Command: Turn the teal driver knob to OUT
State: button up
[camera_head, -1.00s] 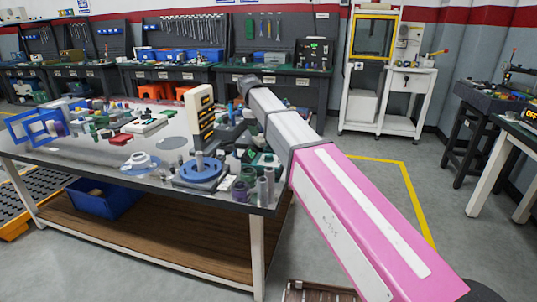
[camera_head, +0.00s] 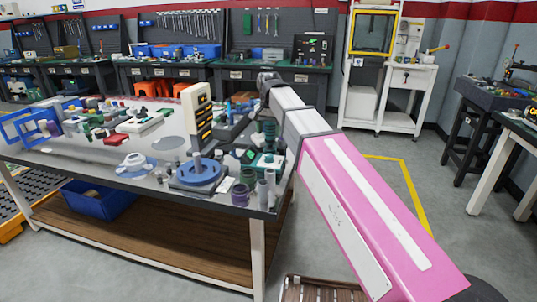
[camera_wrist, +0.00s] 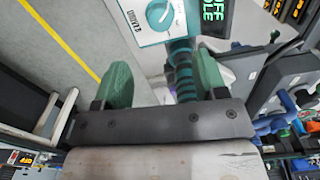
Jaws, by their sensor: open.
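The teal driver knob (camera_wrist: 158,13) is round with a pale pointer line and sits on a white panel (camera_wrist: 150,36) at the top of the wrist view. The panel's lettering appears upside down. My gripper (camera_wrist: 163,68) is open, with its two green fingers apart and the knob beyond their tips. A ribbed teal column (camera_wrist: 184,76) shows between the fingers, nearer the right one; I cannot tell whether it touches. In the head view a teal and white unit (camera_head: 267,161) stands near the table's right edge. My fingers are not clearly visible there.
A dark display (camera_wrist: 214,18) with green letters adjoins the panel. The worktable (camera_head: 92,158) holds a blue round fixture (camera_head: 198,173), a cream drawer tower (camera_head: 196,115) and several small parts. Open floor lies right of the table.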

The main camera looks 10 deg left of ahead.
aim_at(269, 155)
notch_tip(269, 155, down, 11)
jog(key=shift+r, duration=0.2)
dwell(0.4)
jog(key=c, duration=0.9)
